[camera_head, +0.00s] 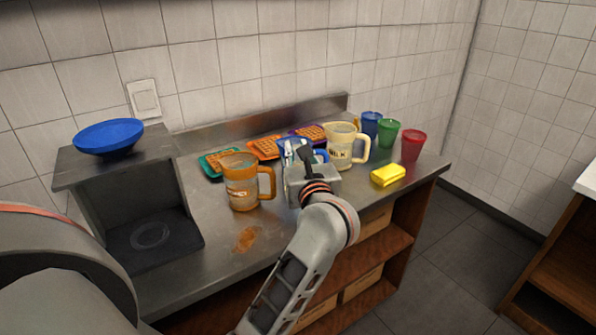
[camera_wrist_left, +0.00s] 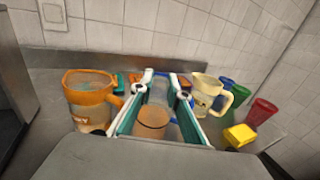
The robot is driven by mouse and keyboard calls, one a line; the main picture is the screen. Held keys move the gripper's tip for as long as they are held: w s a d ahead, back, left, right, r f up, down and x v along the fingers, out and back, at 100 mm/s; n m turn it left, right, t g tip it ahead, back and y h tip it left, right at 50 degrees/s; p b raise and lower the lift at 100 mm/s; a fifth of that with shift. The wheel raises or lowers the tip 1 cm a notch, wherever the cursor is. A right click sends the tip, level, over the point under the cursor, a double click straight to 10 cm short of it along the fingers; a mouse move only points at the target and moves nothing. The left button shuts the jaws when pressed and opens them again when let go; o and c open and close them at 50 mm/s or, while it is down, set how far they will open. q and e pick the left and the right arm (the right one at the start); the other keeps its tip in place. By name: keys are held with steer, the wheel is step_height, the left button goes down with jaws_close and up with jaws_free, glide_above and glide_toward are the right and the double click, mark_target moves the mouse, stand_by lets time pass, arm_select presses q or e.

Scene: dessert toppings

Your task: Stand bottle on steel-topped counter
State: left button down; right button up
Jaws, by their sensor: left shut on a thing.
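My left gripper (camera_head: 296,152) is over the middle of the steel-topped counter (camera_head: 215,258), pointing toward the back wall. The left wrist view shows its two teal-lined fingers (camera_wrist_left: 157,112) shut on a clear bottle (camera_wrist_left: 152,118) with a brownish round end or filling facing the camera. In the head view the gripper hides nearly all of the bottle. I cannot tell whether the bottle's base touches the counter. My right gripper is not in view.
An orange jug (camera_head: 240,185) stands close left of the gripper, a cream jug (camera_head: 340,145) close right. Waffles on coloured trays (camera_head: 213,166) lie behind. A yellow sponge (camera_head: 387,175) and coloured cups (camera_head: 411,146) are at right. The front counter is clear except a brown smear (camera_head: 246,238).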

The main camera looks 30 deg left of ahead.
arm_select(q)
steer(key=shift+f+b, duration=0.35)
steer(key=shift+f, duration=2.05)
steer(key=shift+f, duration=0.15)
steer(key=c, duration=2.4)
jaws_free()
steer(key=shift+f, duration=0.15)
steer(key=o, duration=0.4)
steer(key=shift+o, duration=0.2)
